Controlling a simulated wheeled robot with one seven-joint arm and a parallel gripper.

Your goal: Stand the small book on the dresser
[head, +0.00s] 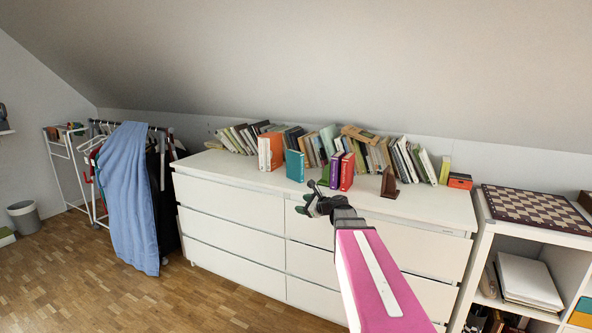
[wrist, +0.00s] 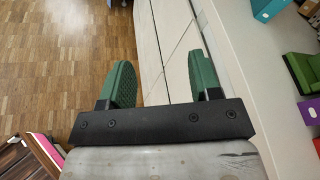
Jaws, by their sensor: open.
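The white dresser (head: 235,175) carries several small books near its front. An orange book (head: 271,151), a teal book (head: 294,165), a purple book (head: 335,170) and a red book (head: 347,171) stand upright; I cannot tell which one the task means. A green object (wrist: 299,70) lies low on the dresser top, partly hidden in the head view. My gripper (head: 307,201) is open and empty at the dresser's front edge, left of and below the purple and red books. In the wrist view its green fingers (wrist: 161,62) are apart, with drawer fronts and floor beyond.
A leaning row of books (head: 403,160) fills the back of the dresser. A brown bookend (head: 389,183) stands right of the red book. A shelf with a chessboard (head: 535,208) is at the right, a clothes rack with a blue cloth (head: 130,190) at the left. The dresser's front left is clear.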

